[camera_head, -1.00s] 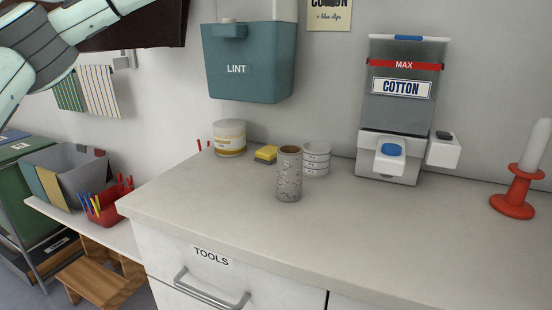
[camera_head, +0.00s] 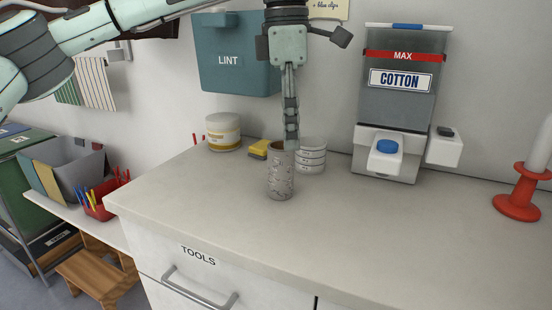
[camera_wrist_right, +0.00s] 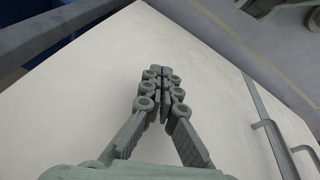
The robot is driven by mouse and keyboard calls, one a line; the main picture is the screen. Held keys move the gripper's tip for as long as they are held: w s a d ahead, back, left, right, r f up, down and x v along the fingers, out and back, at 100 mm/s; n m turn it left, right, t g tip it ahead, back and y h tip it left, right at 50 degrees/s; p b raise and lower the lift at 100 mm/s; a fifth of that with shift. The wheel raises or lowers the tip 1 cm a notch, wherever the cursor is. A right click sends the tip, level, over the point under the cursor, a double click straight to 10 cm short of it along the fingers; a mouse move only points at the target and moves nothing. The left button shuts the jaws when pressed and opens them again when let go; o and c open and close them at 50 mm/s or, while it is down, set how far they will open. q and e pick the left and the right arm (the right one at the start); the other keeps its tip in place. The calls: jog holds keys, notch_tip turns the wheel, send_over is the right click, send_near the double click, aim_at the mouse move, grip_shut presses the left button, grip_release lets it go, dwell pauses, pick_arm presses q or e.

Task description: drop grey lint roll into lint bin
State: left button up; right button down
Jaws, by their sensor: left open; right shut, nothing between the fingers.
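The grey lint roll (camera_head: 280,181), a speckled cylinder, stands upright on the counter in the head view. The teal lint bin (camera_head: 222,78), labelled LINT, hangs on the wall behind it, partly covered by my left arm. My left gripper (camera_head: 291,146) points down at the roll's top, seen edge-on. It is open, and its fingertips overlap the roll's upper right edge. I cannot tell whether the fingers are around the roll. My right gripper (camera_wrist_right: 157,74) is shut and empty in the right wrist view, over a pale surface.
White stacked rings (camera_head: 311,158), a yellow sponge (camera_head: 258,149) and a yellow-labelled jar (camera_head: 223,133) stand close behind the roll. A COTTON dispenser (camera_head: 396,112) and a red candle holder (camera_head: 519,200) are to the right. The front of the counter (camera_head: 370,240) is clear.

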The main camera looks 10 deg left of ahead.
aim_at(281, 166)
pick_arm(q)
jog(key=shift+y, duration=0.3)
jog(key=f, duration=0.2)
jog(key=a+f, duration=0.1)
jog(key=f, duration=0.4)
jog(key=shift+w+a+f+p, duration=0.2)
jog(key=shift+a+p, duration=0.15)
jog(key=shift+a, duration=0.05)
jog(key=shift+f, duration=0.3)
pick_arm(e)
jog(key=shift+s+d+f, duration=0.1)
jog(key=shift+s+f, duration=0.1)
jog(key=shift+f, duration=0.35)
jog(key=shift+s+f, duration=0.2)
jog(key=shift+f, duration=0.3)
pick_arm(q)
jog(key=shift+c, duration=0.5)
pick_arm(e)
jog(key=shift+r, duration=0.1)
pick_arm(q)
jog(key=shift+c, duration=1.1)
jog(key=c, duration=0.8)
pick_arm(e)
jog(key=shift+w, duration=0.1)
